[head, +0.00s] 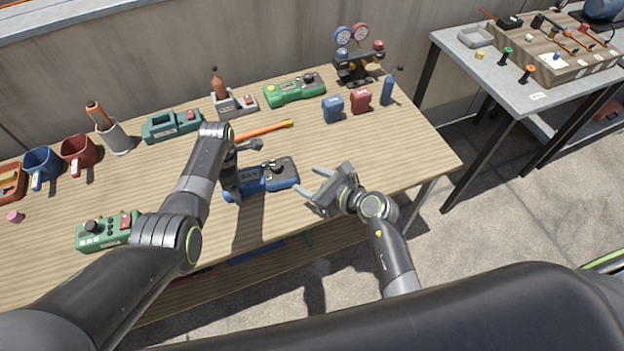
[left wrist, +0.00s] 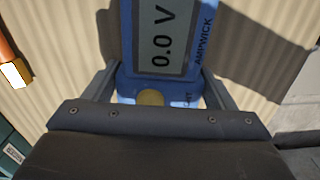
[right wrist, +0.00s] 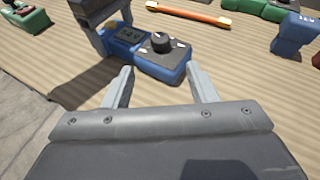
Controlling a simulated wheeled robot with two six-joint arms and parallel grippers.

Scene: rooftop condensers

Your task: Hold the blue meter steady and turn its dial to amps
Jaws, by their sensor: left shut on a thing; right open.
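The blue meter (head: 272,181) lies on the wooden table near its front edge. Its display reads "0.0 V" in the left wrist view (left wrist: 165,38). Its black dial (head: 284,166) is on its right end and also shows in the right wrist view (right wrist: 160,41). My left gripper (head: 232,184) is shut on the meter's left end, with a finger on each side in the left wrist view. My right gripper (head: 318,184) is open and empty, right of the meter and apart from it, with its fingers pointing toward the dial end.
An orange rod (head: 264,130) lies behind the meter. Green meters (head: 295,89) and (head: 108,231) another green meter stand at the back and front left. Blue (head: 333,109) and red (head: 360,100) blocks stand at the back right.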

